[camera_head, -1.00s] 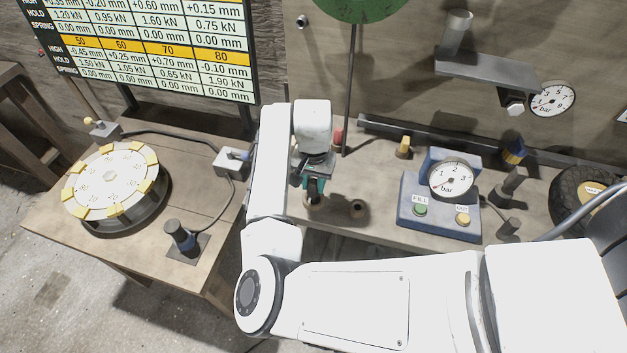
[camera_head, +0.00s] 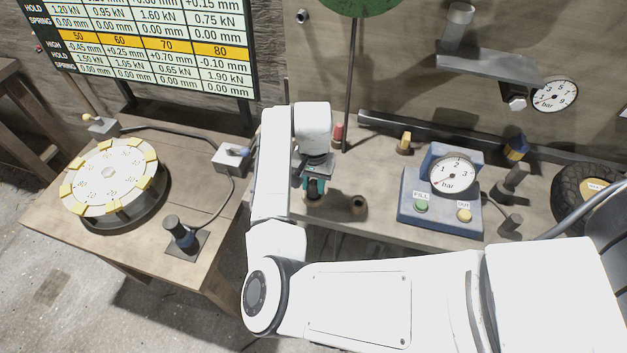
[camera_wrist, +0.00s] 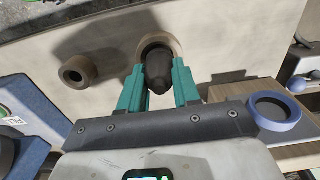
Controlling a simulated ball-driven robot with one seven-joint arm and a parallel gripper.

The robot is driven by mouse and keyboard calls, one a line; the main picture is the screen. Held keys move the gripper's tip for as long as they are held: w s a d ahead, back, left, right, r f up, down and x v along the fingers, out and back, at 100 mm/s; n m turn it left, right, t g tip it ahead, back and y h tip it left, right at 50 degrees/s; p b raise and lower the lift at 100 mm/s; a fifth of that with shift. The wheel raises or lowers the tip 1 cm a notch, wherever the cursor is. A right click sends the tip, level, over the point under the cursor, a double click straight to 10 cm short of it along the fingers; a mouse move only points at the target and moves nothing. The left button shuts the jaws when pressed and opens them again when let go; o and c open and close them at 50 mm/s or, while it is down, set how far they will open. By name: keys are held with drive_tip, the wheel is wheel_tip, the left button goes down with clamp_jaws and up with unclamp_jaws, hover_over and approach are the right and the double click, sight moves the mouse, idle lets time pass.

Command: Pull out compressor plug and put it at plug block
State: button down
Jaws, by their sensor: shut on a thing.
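My gripper (camera_wrist: 158,88) is shut on a dark rounded plug (camera_wrist: 158,70), with a teal finger on each side. The plug lines up with a brown-rimmed round socket (camera_wrist: 147,46) on the pale worktop; I cannot tell whether it sits in the socket or just above it. In the head view my gripper (camera_head: 315,186) is low over the worktop, and the plug is mostly hidden by it. A second brown-rimmed socket (camera_wrist: 74,72) is empty beside it; it also shows in the head view (camera_head: 358,205). I cannot tell which part is the plug block.
A red piece (camera_head: 338,131) and a yellow piece (camera_head: 404,143) stand behind. A round dial (camera_head: 110,178) and a dark-knobbed stand (camera_head: 181,235) occupy the left table.

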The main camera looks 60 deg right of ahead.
drive_tip(key=shift+f, duration=0.4)
drive_tip(key=c, duration=0.7)
unclamp_jaws()
drive_tip(key=shift+r, duration=0.1)
wheel_tip(320, 180, up, 11)
drive_tip(key=shift+f+b, duration=0.15)
drive_tip(key=shift+b, duration=0.4)
drive_tip(key=shift+d, duration=0.1)
